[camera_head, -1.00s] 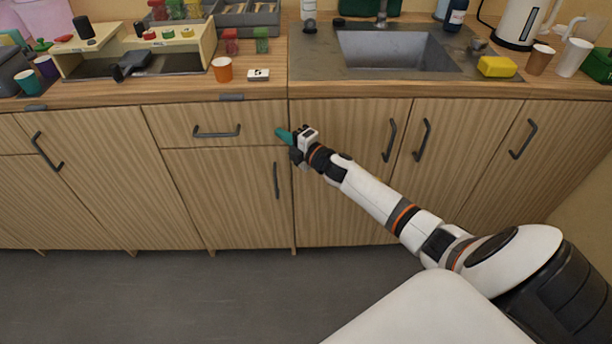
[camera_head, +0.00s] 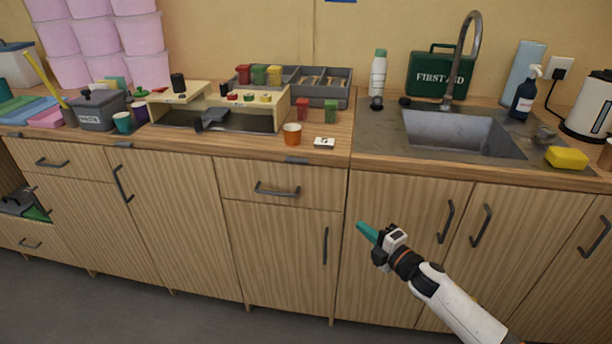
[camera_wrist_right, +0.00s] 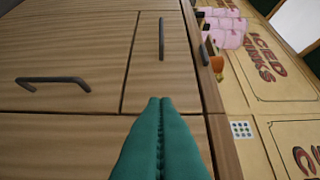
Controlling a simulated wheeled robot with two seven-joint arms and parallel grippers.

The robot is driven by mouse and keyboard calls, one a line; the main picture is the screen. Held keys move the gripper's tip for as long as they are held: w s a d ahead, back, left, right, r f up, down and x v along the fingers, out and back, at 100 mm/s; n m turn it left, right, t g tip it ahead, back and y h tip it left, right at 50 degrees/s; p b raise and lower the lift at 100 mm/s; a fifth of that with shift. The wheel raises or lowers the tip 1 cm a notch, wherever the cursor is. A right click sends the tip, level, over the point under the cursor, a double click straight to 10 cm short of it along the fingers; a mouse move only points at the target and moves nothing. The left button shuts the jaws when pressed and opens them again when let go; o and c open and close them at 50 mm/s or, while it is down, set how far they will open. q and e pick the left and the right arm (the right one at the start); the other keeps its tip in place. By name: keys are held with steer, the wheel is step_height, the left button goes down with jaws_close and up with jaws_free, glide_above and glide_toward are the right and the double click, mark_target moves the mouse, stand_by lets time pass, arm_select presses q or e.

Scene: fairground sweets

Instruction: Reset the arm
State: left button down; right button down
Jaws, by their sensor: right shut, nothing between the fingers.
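My right arm comes in from the lower right in the head view. Its gripper (camera_head: 363,229) has teal fingers, is shut and holds nothing. It is in front of the wooden cabinet doors (camera_head: 390,205), below the counter edge. In the right wrist view the two teal fingers (camera_wrist_right: 160,104) lie together along their length, with cabinet fronts beyond them. My left gripper is not in view.
Cabinet handles (camera_head: 277,191) stick out near the arm. An open compartment (camera_head: 25,205) is at far left.

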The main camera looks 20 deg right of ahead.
steer(key=s+f+m+g+h+p, duration=0.2)
steer(key=s+f+m+g, duration=0.35)
steer(key=f, duration=0.85)
steer(key=s+f+m+g+h+p, duration=0.2)
steer(key=s+f+m, duration=0.4)
steer(key=s+f, duration=0.65)
steer(key=s+a+f+m+g+p, duration=0.1)
steer(key=s+a+f+m+g, duration=0.1)
steer(key=s+a+f, duration=0.3)
steer(key=s+a+f+m+g+p, duration=0.1)
steer(key=s+a+f+g, duration=0.3)
steer(key=s, duration=1)
steer(key=s+a+f+m+g+p, duration=0.1)
steer(key=s+a+f+m+g, duration=0.2)
steer(key=s+a+f, duration=0.3)
steer(key=s+f, duration=0.1)
steer(key=s, duration=0.3)
steer(key=shift+s+y, duration=0.2)
steer(key=shift+y, duration=0.1)
steer(key=shift+f, duration=0.1)
